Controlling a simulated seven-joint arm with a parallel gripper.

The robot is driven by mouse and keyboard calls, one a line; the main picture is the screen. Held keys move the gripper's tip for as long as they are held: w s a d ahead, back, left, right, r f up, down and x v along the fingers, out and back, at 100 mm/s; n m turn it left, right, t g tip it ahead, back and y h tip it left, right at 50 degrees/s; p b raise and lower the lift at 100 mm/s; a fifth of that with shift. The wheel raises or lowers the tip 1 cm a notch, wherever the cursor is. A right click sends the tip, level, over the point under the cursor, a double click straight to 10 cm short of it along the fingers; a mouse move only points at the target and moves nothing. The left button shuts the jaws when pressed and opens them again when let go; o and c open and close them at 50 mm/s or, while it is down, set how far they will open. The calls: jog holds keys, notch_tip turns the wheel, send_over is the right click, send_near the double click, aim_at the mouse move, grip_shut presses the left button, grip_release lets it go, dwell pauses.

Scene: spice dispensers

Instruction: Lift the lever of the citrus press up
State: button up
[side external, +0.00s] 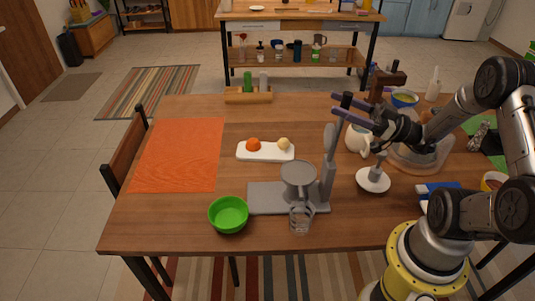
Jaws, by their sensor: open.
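The grey citrus press stands near the front middle of the table, with a flat base (264,198) and a round cup (299,176). A grey upright part (329,150) rises at its right side; I cannot clearly separate lever from post there. A clear glass (301,217) stands at the front edge of the press. My gripper (337,103) is open and empty, its two purple fingers pointing left. In the picture it is just above the top of the upright part; the depth gap is unclear, and no contact shows.
A green bowl (229,226) is left of the press. A white tray (265,155) holds an orange and a pale fruit behind it. A white jug (357,139) and a white stand (373,180) are close on the right. An orange placemat (181,155) covers the left.

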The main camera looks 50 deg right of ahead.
jog(key=w+a+f+n+g+h, duration=0.1)
jog(key=w+a+f+g+h, duration=0.15)
jog(key=w+a+g, duration=0.3)
jog(key=w+a+f+g+h, duration=0.3)
jog(key=f+g+h, duration=0.1)
jog(key=f, duration=0.2)
jog(key=w+a+f+n+g+h, duration=0.1)
jog(key=w+a+f+g+h, duration=0.2)
jog(key=f, duration=0.3)
jog(key=shift+w+a+f+g+h, duration=0.35)
jog(key=shift+w+a+g, duration=0.1)
jog(key=shift+w+a, duration=0.2)
dwell(0.3)
dwell(0.4)
